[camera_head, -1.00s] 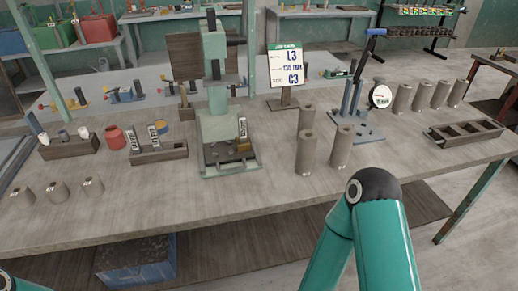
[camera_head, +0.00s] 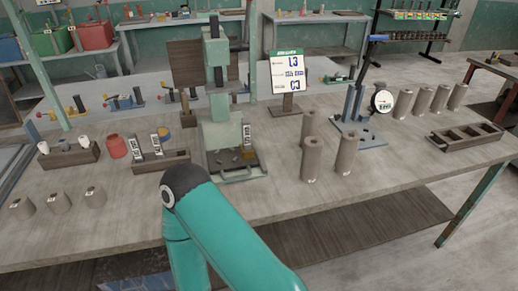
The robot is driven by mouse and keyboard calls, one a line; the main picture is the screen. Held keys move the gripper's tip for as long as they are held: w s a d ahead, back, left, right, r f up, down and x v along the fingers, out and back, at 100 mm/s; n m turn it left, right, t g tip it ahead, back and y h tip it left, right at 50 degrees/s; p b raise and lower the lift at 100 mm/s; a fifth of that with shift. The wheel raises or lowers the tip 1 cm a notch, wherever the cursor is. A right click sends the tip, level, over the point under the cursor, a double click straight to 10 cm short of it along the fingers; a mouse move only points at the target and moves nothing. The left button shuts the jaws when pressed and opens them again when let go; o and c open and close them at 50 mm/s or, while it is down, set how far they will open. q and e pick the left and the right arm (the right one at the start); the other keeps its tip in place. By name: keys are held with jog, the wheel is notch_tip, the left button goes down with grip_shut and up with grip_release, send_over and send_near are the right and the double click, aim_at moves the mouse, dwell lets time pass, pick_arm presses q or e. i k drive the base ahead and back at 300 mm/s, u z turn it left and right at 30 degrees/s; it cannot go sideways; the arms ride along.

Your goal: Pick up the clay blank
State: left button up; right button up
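Several grey-brown clay cylinders stand upright on the workbench, and I cannot tell which one is the task's blank. Three tall ones stand right of centre: a rear one (camera_head: 309,123), a front one (camera_head: 311,160) and one to its right (camera_head: 345,156). A row of several tall ones (camera_head: 421,101) stands at the back right. Three short, labelled ones (camera_head: 59,203) stand at the left front. One of my teal arms is bent in front of the bench, its joint below the green press. Neither gripper shows; both are outside the picture.
A green press (camera_head: 222,137) stands mid-bench, with a sign (camera_head: 288,72) behind it. A blue stand with a round dial (camera_head: 382,101) is right of the tall cylinders. An empty divided wooden tray (camera_head: 467,145) lies far right. The front right of the bench is clear.

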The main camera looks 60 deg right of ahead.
aim_at(313, 147)
jog(key=z, duration=0.25)
jog(key=i, duration=0.2)
jog(key=u, duration=1.4)
jog(key=k, duration=1.45)
jog(key=z, duration=1.05)
jog(key=k, duration=0.4)
jog(key=z, duration=0.75)
jog(key=i, duration=0.35)
